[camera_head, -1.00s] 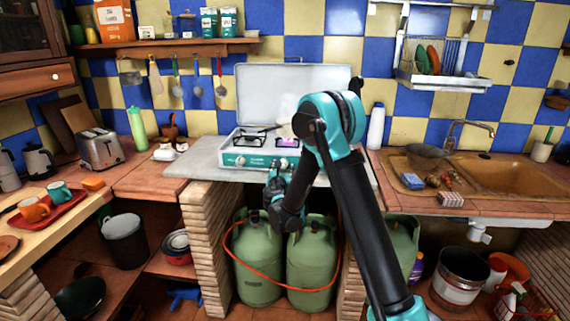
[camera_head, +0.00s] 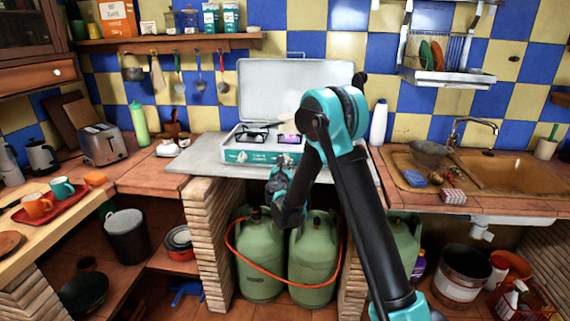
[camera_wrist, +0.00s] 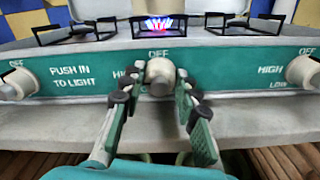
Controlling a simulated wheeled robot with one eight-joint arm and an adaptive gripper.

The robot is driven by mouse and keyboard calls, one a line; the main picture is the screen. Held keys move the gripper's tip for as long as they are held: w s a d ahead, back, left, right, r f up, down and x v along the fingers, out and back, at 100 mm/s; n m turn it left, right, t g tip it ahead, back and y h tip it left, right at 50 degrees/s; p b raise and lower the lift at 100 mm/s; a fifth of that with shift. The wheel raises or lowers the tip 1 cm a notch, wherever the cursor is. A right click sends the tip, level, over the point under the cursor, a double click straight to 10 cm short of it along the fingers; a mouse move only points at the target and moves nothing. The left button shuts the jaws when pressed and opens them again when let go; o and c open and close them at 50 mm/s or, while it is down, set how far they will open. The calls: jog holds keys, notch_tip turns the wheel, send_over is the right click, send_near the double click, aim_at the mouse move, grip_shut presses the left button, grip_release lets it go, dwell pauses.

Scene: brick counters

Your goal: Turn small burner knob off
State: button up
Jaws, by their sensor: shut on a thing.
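The stove (camera_head: 240,143) has a teal front and a raised grey lid. In the wrist view its front panel (camera_wrist: 225,72) carries three pale round knobs: a left knob (camera_wrist: 18,84), a middle knob (camera_wrist: 159,72) and a right knob (camera_wrist: 303,72). A burner flame (camera_wrist: 160,26) glows behind the middle knob, and a purple glow (camera_head: 289,138) shows in the head view. My gripper (camera_wrist: 157,92) is shut on the middle knob, one finger on each side. The fingers cover part of the labels beside it. In the head view my gripper (camera_head: 281,172) is at the stove front.
Green gas cylinders (camera_head: 313,250) with an orange hose stand under the counter, below my gripper. A white bottle (camera_head: 378,122) stands to the right of the stove. A toaster (camera_head: 103,146) and a green bottle (camera_head: 139,124) are to the left.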

jog(key=m, duration=0.8)
jog(key=shift+f+m, duration=0.1)
jog(key=shift+m, duration=0.3)
jog(key=m, duration=0.4)
jog(key=shift+m, duration=0.3)
jog(key=shift+d+m, duration=0.1)
jog(key=shift+m, duration=1.9)
jog(key=o, duration=1.2)
jog(key=shift+c, duration=0.2)
